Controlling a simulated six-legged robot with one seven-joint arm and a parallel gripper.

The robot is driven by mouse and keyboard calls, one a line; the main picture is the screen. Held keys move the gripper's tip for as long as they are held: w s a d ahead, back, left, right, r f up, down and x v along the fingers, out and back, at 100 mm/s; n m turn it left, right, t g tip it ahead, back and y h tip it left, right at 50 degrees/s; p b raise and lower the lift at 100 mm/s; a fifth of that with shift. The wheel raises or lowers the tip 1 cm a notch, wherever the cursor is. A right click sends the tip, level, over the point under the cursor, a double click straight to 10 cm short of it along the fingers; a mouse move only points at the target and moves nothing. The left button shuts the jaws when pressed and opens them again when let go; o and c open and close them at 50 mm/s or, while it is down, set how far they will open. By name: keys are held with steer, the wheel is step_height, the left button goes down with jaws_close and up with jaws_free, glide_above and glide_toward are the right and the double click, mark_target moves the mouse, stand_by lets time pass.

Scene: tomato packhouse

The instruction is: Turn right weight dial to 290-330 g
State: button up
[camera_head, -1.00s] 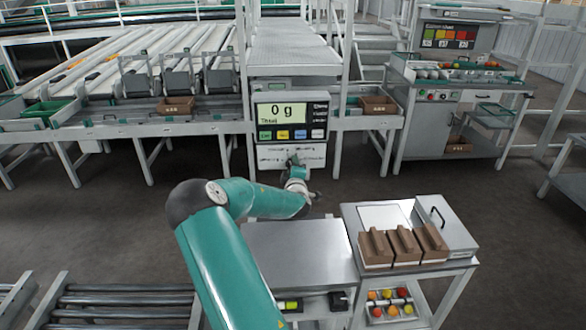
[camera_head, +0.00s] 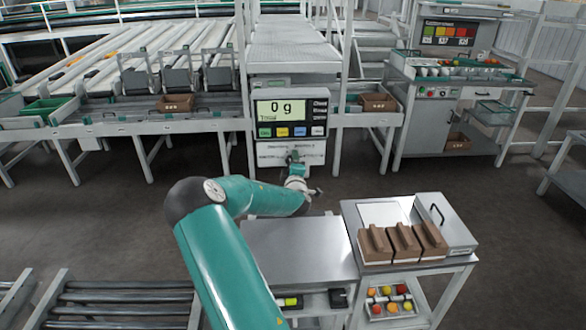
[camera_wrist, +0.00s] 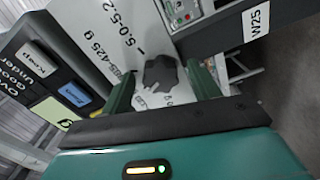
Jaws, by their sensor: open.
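A dark lobed dial (camera_wrist: 162,74) sits on a white panel (camera_wrist: 95,35) in the wrist view. The panel carries printed ranges, among them 375-425 g and 5.0-5.2. A pale mark shows at the dial's lower left; I cannot read its setting. My gripper (camera_wrist: 160,84) is open, with one green finger on each side of the dial in the picture. I cannot tell whether either finger touches it. In the head view my gripper (camera_head: 296,166) is in front of the white panel (camera_head: 270,153) below the scale display (camera_head: 290,115), which reads 0 g. My arm hides part of that panel.
A steel table (camera_head: 295,248) stands in front of the panel. To its right, a cart (camera_head: 350,218) holds brown boxes (camera_head: 405,243) and a metal bin (camera_head: 455,240). Roller conveyors (camera_head: 120,85) lie behind at left. A workbench (camera_head: 440,125) stands at back right.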

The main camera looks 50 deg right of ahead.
steer(key=v, duration=1.3)
steer(key=shift+s+a, duration=0.3)
steer(key=shift+w, duration=0.1)
steer(key=w+a+r+m+g+y, duration=0.1)
steer(key=w+a+r+m+y, duration=0.15)
steer(key=a, duration=0.65)
steer(key=w+a+r+m+g+y, duration=0.15)
steer(key=a+y, duration=0.25)
steer(key=a, duration=0.6)
steer(key=w+a+r+m+y, duration=0.1)
steer(key=a+r+m+y, duration=0.2)
steer(key=a, duration=0.6)
steer(key=s+a+r+g+y, duration=0.2)
steer(key=s+a+r, duration=0.2)
steer(key=s+a, duration=0.5)
steer(key=s+a+r+n+g+y, duration=0.1)
steer(key=s+a+r+y, duration=0.1)
steer(key=s+a, duration=0.7)
steer(key=shift+a+r+g, duration=0.35)
steer(key=shift+a+r, duration=0.5)
steer(key=shift+r, duration=0.05)
